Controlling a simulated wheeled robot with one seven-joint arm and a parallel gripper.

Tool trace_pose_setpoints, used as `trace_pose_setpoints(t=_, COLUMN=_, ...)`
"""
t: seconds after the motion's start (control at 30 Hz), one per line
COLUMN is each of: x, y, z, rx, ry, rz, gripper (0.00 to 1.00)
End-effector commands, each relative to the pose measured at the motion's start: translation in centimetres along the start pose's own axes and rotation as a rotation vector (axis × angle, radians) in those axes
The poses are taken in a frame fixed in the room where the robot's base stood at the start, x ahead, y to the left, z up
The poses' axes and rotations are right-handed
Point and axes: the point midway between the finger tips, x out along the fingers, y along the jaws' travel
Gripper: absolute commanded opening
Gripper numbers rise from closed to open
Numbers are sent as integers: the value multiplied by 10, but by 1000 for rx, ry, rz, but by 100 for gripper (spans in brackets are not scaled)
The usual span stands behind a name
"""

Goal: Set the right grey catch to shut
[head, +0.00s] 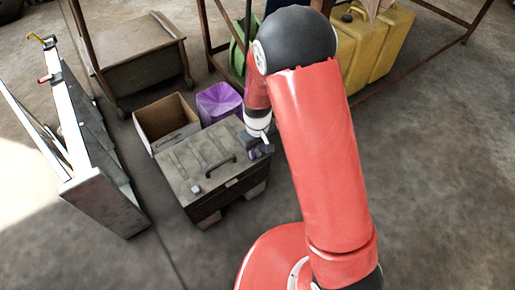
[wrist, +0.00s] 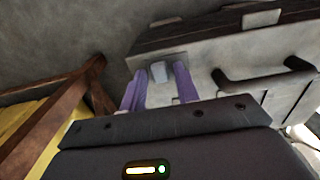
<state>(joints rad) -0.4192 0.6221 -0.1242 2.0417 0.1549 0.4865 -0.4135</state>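The grey chest (head: 205,198) stands on the floor with its lid down and a dark handle (head: 222,166) on it. My gripper (head: 254,154) is at the lid's right end. In the wrist view, my gripper (wrist: 158,76) is open, with one purple finger on each side of the right grey catch (wrist: 158,72). A gap shows between the catch and each finger. The catch is a small pale block near the lid's edge; whether it is shut I cannot tell. In the head view my gripper hides it. The left catch (head: 196,189) shows as a small light piece on the lid.
An open cardboard box (head: 166,124) and a purple container (head: 219,102) stand behind the chest. A white metal panel unit (head: 95,165) is at left. Yellow jerrycans (head: 375,45) stand under a rusty frame (head: 425,50). The floor in front of the chest is clear.

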Motion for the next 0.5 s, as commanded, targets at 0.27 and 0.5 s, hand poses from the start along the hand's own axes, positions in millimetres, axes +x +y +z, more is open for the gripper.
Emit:
trace_pose_setpoints(t=0.27, x=0, y=0, z=0, rx=0, ry=0, rz=0, gripper=0)
trace_pose_setpoints(t=0.5, x=0, y=-3, z=0, rx=0, ry=0, rz=0, gripper=0)
